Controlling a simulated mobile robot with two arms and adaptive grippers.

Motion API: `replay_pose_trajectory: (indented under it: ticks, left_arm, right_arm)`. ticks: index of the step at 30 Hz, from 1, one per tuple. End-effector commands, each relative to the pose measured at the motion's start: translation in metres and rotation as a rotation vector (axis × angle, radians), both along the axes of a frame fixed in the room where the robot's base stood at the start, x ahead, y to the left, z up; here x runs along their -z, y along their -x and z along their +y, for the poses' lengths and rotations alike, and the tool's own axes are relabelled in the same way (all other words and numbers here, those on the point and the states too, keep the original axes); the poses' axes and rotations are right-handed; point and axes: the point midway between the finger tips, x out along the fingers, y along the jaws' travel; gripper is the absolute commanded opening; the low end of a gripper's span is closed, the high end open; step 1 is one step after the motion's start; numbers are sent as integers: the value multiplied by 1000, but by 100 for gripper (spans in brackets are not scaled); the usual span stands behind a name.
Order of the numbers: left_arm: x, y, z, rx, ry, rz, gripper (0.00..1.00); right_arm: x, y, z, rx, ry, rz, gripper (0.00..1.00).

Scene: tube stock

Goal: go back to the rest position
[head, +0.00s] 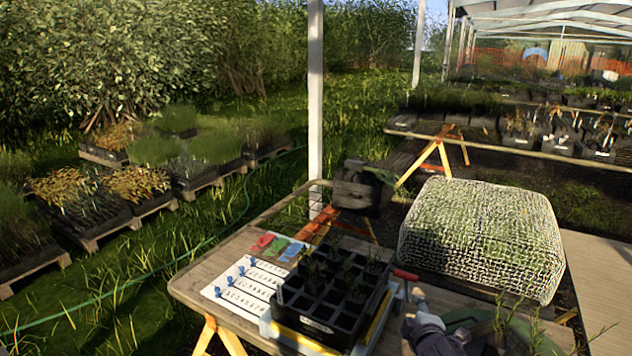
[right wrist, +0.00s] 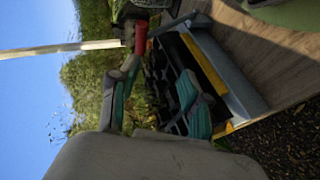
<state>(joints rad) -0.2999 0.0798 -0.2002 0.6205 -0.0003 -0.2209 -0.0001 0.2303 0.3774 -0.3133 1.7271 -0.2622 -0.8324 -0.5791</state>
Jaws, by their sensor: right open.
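My right gripper (head: 418,296) is near the right side of the black cell tray (head: 312,309) on the wooden table. In the right wrist view its two teal-padded fingers (right wrist: 160,82) stand apart, with nothing visible gripped between them. A red-handled item (head: 405,274) lies by the tray's right rim, just past the fingers; its red end also shows in the right wrist view (right wrist: 140,37). My left gripper is in neither view.
The table (head: 205,278) holds a white label board (head: 243,287) with red, green and blue cards. A net-covered block of plants (head: 482,236) stands right of the tray. A white post (head: 315,100) rises behind the table. Leafy stems (head: 515,325) are at bottom right.

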Motion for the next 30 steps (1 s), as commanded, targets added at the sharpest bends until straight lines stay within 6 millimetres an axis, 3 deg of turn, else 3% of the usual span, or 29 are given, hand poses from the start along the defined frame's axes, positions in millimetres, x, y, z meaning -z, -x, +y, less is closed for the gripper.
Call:
replay_pose_trajectory:
  ticks: [3,6,9,12,18,24,28,30]
  left_arm:
    - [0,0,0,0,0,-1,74]
    - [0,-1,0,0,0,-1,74]
    - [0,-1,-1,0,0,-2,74]
    - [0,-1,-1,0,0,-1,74]
    - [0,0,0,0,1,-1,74]
    - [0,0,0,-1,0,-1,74]
    - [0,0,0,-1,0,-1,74]
    - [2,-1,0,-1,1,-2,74]
  right_arm:
    - [44,68,23,88,-211,134,48]
    - [72,135,38,201,-400,264,48]
    - [86,190,48,304,-535,366,48]
    - [92,232,54,388,-629,444,48]
    - [94,296,63,527,-755,562,48]
    - [90,347,69,641,-840,651,48]
    - [86,375,71,711,-880,701,48]
    - [105,366,71,708,-872,702,48]
